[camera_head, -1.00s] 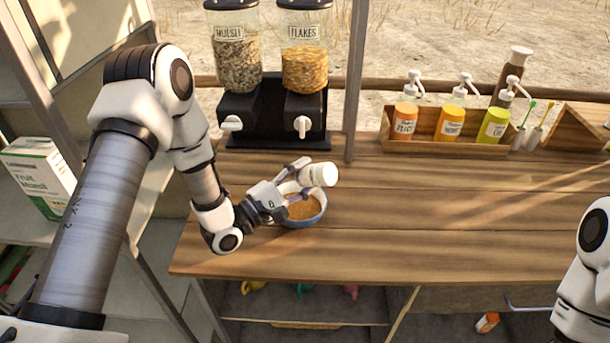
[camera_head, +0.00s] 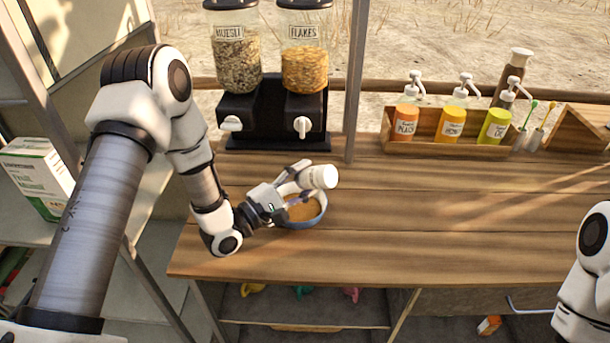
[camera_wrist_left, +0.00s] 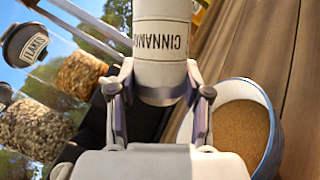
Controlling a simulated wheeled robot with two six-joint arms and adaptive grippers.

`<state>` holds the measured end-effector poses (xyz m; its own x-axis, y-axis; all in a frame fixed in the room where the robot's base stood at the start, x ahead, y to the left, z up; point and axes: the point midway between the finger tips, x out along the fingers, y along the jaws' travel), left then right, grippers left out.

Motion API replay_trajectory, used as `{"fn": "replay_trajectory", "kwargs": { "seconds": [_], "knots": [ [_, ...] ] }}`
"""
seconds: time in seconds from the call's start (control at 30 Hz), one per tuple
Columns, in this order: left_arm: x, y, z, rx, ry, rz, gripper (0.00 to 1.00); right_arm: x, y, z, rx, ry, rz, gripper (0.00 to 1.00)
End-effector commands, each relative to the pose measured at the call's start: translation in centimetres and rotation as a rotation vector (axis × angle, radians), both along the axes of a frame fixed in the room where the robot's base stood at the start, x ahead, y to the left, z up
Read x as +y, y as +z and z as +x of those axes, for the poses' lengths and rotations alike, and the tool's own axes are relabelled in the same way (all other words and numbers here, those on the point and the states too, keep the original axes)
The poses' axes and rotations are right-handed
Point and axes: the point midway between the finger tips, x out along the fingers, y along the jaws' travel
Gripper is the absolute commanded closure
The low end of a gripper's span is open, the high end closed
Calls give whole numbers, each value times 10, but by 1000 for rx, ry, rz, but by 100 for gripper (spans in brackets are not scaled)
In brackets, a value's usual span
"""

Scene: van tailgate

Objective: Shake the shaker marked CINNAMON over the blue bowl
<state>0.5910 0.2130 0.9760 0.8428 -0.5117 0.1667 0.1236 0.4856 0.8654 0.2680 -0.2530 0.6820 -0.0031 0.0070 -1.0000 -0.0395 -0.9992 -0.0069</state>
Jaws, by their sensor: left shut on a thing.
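My left gripper (camera_head: 294,190) is shut on a white shaker (camera_head: 319,177). In the left wrist view the shaker (camera_wrist_left: 162,45) carries the word CINNAMON, partly cut off, and sits between the two fingers. The shaker is tilted well over, close above the blue bowl (camera_head: 309,224). The bowl stands on the wooden counter and holds brown contents. It also shows in the left wrist view (camera_wrist_left: 274,140), beside the gripper. The gripper hides part of the bowl in the head view. My right arm is at the right edge, with its gripper out of view.
A black cereal dispenser (camera_head: 272,118) with muesli and flakes stands behind the bowl. A wooden tray (camera_head: 440,149) at the back right holds several pump bottles. A post (camera_head: 355,80) rises behind the counter. The counter's (camera_head: 430,225) middle and right are clear.

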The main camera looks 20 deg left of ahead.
Motion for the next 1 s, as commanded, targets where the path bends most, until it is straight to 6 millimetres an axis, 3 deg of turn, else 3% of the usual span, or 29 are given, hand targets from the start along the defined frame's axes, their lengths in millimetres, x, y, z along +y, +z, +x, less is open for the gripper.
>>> {"fn": "replay_trajectory", "kwargs": {
  "seconds": [0.33,0.53,0.63,0.9,1.0],
  "knots": [
    [0,10,0,-2,0,0,89,0,8,1,-2,0,0,65],
    [0,48,1,-5,0,-1,89,0,37,1,-2,0,0,65],
    [0,57,0,-3,1,-1,89,0,44,1,-3,0,0,65],
    [0,52,0,-2,0,0,89,0,38,1,-2,0,0,65],
    [0,28,0,-1,0,-1,89,0,17,1,-2,0,0,65]
  ]
}}
